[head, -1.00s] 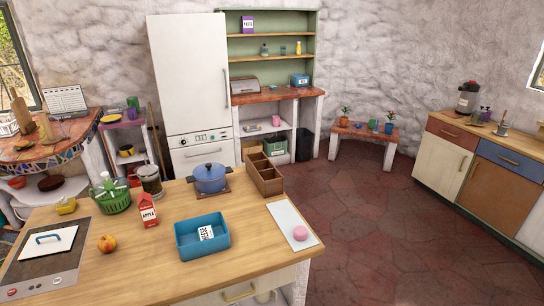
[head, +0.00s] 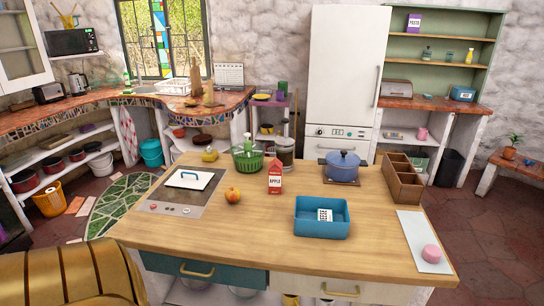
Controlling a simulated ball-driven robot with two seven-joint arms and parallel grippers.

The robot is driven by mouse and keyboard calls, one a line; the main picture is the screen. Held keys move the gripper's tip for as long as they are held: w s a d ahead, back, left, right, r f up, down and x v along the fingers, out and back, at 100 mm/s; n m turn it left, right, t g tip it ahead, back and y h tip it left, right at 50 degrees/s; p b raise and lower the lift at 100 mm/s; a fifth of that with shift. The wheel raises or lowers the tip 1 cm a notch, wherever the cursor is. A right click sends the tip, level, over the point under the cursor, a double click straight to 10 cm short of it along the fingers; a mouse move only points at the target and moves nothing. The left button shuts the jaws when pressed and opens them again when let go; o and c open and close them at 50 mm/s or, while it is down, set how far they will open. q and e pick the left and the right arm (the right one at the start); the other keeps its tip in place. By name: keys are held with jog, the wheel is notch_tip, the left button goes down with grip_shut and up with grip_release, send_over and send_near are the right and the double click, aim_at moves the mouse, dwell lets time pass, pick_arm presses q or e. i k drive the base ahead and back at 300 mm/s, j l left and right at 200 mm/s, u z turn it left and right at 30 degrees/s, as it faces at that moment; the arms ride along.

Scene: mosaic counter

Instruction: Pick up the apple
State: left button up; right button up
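A red-yellow apple (head: 233,195) sits on the wooden counter (head: 200,231) in the head view. It is just right of the cooktop (head: 160,200) and left of a red carton labelled "APPLE" (head: 275,177). Nothing covers the apple. Neither of my grippers shows in the view, so I cannot see their state.
A blue bin (head: 322,229) with a labelled item inside stands right of the apple. Behind are a green basket (head: 246,163), a glass jar (head: 285,152) and a blue pot (head: 342,166). A wooden divided box (head: 403,191) is at right. The counter's front strip is clear.

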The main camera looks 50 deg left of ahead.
aim_at(232, 195)
jog(key=j+u, duration=0.1)
jog(key=u, duration=0.3)
jog(key=i+j+u, duration=0.1)
jog(key=u, duration=0.3)
jog(key=i+u, duration=0.1)
jog(key=u, duration=0.3)
